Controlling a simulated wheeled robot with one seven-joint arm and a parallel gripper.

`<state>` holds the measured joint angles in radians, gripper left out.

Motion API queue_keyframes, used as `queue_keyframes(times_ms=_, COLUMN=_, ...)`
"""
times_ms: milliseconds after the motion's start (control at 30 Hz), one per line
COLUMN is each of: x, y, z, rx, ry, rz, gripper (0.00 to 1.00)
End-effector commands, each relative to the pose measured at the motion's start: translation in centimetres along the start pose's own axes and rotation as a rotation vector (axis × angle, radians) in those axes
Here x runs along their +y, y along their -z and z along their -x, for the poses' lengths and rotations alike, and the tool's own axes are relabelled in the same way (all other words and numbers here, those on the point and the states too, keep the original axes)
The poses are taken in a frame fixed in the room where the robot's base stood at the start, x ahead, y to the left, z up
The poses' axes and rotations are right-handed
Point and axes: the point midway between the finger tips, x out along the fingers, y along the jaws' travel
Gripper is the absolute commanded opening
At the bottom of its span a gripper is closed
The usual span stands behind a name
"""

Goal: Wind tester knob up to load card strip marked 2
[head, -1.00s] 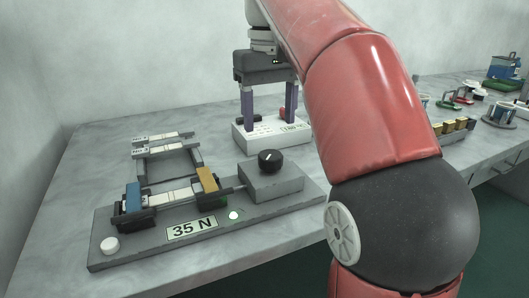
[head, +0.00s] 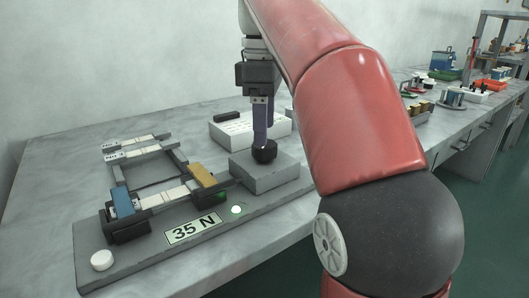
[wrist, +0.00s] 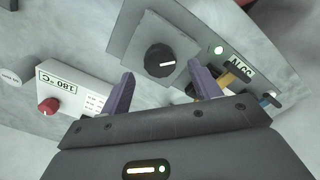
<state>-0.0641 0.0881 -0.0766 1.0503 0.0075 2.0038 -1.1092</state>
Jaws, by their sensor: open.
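The tester (head: 140,250) lies on the bench with a display (head: 193,230) reading 35 N. Its black knob (head: 264,152) sits on a grey block (head: 268,178) at the right end, and the knob also shows in the wrist view (wrist: 160,60) with a white pointer line. A pale card strip (head: 168,196) spans between the blue clamp (head: 122,203) and the orange clamp (head: 202,174); its mark is too small to read. My gripper (head: 263,143) points down at the knob. In the wrist view its purple fingers (wrist: 163,75) are open and apart, towards either side of the knob.
Other pale strips (head: 132,153) lie on a rack behind the tester. A white box (head: 225,133) with a red knob (wrist: 48,106) stands behind the grey block. A white button (head: 102,260) and a lit lamp (head: 237,210) are on the tester base. More equipment stands farther right.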

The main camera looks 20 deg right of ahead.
Motion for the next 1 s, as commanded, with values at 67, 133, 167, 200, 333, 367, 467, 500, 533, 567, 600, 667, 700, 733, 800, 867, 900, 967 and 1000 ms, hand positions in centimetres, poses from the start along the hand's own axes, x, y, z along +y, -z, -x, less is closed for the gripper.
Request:
queue_keyframes(times_ms=67, x=0.0, y=0.0, z=-1.9, rx=0.000, ry=0.000, rz=0.000, gripper=0.63)
queue_keyframes(times_ms=133, x=-0.1, y=0.0, z=-2.6, rx=0.000, ry=0.001, rz=0.000, gripper=0.63)
queue_keyframes(times_ms=167, x=-0.1, y=0.0, z=-3.0, rx=0.000, ry=0.001, rz=0.000, gripper=0.63)
queue_keyframes(times_ms=200, x=-0.1, y=0.0, z=-3.3, rx=0.000, ry=0.000, rz=0.000, gripper=0.63)
queue_keyframes(times_ms=333, x=0.0, y=0.0, z=-3.8, rx=0.000, ry=0.000, rz=-0.001, gripper=0.63)
queue_keyframes(times_ms=367, x=0.0, y=0.0, z=-3.8, rx=0.000, ry=0.000, rz=-0.001, gripper=0.63)
queue_keyframes(times_ms=467, x=0.0, y=0.0, z=-3.7, rx=0.000, ry=-0.001, rz=-0.001, gripper=0.63)
queue_keyframes(times_ms=500, x=0.0, y=0.0, z=-3.7, rx=0.000, ry=-0.001, rz=-0.001, gripper=0.63)
queue_keyframes(times_ms=533, x=0.0, y=0.0, z=-3.7, rx=0.000, ry=-0.001, rz=-0.001, gripper=0.63)
queue_keyframes(times_ms=567, x=0.0, y=0.0, z=-3.7, rx=0.000, ry=-0.001, rz=-0.001, gripper=0.59)
queue_keyframes(times_ms=600, x=0.0, y=0.0, z=-3.7, rx=0.000, ry=-0.001, rz=-0.001, gripper=0.53)
queue_keyframes(times_ms=667, x=0.0, y=0.0, z=-3.7, rx=0.000, ry=0.000, rz=-0.001, gripper=0.46)
queue_keyframes(times_ms=700, x=0.0, y=0.0, z=-3.7, rx=0.000, ry=0.000, rz=-0.001, gripper=0.40)
queue_keyframes(times_ms=733, x=0.0, y=0.0, z=-3.7, rx=0.000, ry=0.000, rz=-0.001, gripper=0.36)
queue_keyframes(times_ms=800, x=0.0, y=0.0, z=-3.7, rx=0.000, ry=0.000, rz=-0.001, gripper=0.27)
queue_keyframes(times_ms=867, x=0.0, y=0.0, z=-3.7, rx=0.000, ry=0.000, rz=-0.001, gripper=0.19)
queue_keyframes(times_ms=900, x=0.0, y=0.0, z=-3.7, rx=0.000, ry=0.000, rz=-0.001, gripper=0.18)
queue_keyframes(times_ms=967, x=0.0, y=0.0, z=-3.7, rx=0.000, ry=0.000, rz=-0.002, gripper=0.18)
queue_keyframes(times_ms=1000, x=0.0, y=0.0, z=-3.7, rx=0.000, ry=0.000, rz=-0.004, gripper=0.18)
